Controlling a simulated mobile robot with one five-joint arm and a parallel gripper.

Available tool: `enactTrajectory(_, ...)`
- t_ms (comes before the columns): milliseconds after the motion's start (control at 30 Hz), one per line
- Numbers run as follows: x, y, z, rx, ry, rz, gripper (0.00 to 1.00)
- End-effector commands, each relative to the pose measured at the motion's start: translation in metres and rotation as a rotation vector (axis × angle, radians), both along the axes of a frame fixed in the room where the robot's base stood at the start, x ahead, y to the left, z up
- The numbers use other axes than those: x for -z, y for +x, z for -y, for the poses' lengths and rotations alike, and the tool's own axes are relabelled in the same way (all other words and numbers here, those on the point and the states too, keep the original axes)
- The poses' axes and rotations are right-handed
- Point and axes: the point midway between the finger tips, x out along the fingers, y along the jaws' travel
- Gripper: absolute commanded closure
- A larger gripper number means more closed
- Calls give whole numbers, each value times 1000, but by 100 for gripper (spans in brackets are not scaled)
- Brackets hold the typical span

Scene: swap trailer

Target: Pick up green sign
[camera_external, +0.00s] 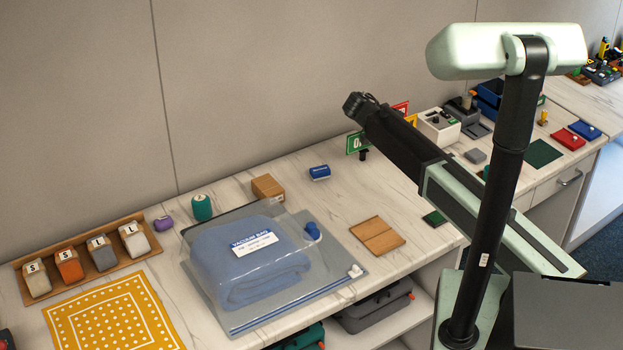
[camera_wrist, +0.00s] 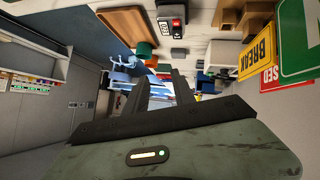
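The green sign (camera_external: 352,144) has a white marking and stands on the counter near the back wall. It is partly hidden behind my arm in the external view. In the wrist view, a green sign (camera_wrist: 298,32) with a white border shows at the upper right, cut off by the picture edge. My gripper (camera_external: 352,103) is raised above and in front of the green sign in the external view. In the wrist view, the two dark fingers (camera_wrist: 158,90) are apart with nothing between them, and the sign is off to their right.
A yellow sign (camera_wrist: 257,54) reading BREAK and a red sign (camera_wrist: 287,75) stand close to the green one. A white box (camera_external: 439,127) is to the right.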

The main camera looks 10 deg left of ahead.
Motion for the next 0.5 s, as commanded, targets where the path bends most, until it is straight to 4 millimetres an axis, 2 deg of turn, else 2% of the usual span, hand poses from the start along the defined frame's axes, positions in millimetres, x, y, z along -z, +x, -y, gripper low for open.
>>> enactTrajectory(33,-11,0,-63,-1,-21,137,69)
enactTrajectory(100,-33,-13,-125,11,-26,335,69)
enactTrajectory(167,-43,-27,-167,9,-13,466,69)
enactTrajectory(200,-19,-34,-185,-14,-2,455,69)
enactTrajectory(267,-9,-43,-207,-40,10,456,69)
enactTrajectory(367,2,-47,-212,-63,16,411,69)
enactTrajectory(500,2,-48,-214,-71,17,398,69)
